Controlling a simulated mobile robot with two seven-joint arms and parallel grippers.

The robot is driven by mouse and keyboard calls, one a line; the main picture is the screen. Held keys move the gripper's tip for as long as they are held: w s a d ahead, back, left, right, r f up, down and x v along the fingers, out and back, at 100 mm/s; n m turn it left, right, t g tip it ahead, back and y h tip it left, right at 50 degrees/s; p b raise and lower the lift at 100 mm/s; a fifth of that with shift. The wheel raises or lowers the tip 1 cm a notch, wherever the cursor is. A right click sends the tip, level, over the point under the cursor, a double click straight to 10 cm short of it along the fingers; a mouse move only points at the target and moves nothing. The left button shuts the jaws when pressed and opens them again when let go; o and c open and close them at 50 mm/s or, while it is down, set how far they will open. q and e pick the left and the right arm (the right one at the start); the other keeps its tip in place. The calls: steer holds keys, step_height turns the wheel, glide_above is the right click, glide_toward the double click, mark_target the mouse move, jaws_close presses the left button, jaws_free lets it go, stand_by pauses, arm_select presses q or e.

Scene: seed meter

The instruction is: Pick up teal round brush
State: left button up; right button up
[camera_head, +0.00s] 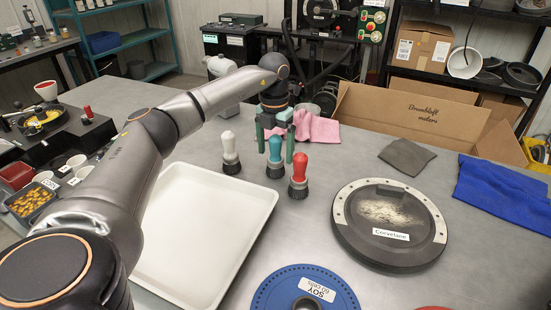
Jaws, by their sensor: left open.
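The teal round brush (275,158) stands upright on the grey table, with a teal handle and a dark bristle base. My left gripper (275,148) reaches in from the left and points down over it. Its two green fingers are open, one on each side of the teal handle. I cannot tell whether they touch it. A white round brush (230,153) stands to the left and a red round brush (299,175) stands close by to the right. My right gripper is not in view.
A white tray (262,208) lies under my left arm. A black round meter housing (390,260) and a blue seed disc (275,290) lie at the front right. Pink cloth (318,130), grey cloth (407,155), blue cloth (505,190) and a cardboard box (410,115) are further back.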

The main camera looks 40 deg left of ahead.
arm_select(q)
steer(key=shift+f, duration=1.25)
jaws_close()
